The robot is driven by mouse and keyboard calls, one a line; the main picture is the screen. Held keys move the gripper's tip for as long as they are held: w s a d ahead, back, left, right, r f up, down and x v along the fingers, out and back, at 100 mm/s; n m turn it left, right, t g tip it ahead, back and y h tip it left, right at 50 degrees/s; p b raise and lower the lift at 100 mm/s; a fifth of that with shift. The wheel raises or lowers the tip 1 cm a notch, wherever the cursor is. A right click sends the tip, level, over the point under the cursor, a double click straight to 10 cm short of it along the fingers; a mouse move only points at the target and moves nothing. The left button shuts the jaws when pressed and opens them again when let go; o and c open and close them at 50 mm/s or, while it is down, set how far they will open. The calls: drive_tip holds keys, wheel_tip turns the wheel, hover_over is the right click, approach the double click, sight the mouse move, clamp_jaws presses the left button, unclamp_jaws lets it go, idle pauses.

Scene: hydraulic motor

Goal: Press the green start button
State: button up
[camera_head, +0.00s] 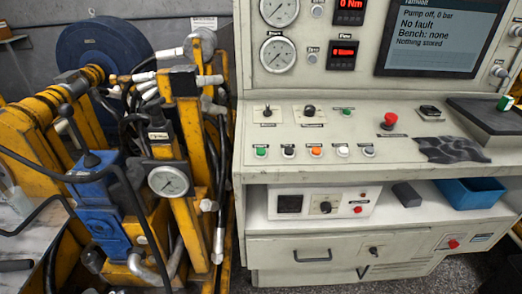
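A green push button (262,152) sits at the left end of a row of buttons on the console's sloped front panel. The labels are too small to read, so I cannot tell which green button is start. The console screen (442,38) reads "Pump off, 0 bar", "No fault", "Bench: none" and "Nothing stored". My gripper is not in view.
A red mushroom button (389,121) and two knobs stand on the panel above the row. A blue bin (470,192) sits on the shelf below. Yellow machinery (189,130) with hoses stands at left.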

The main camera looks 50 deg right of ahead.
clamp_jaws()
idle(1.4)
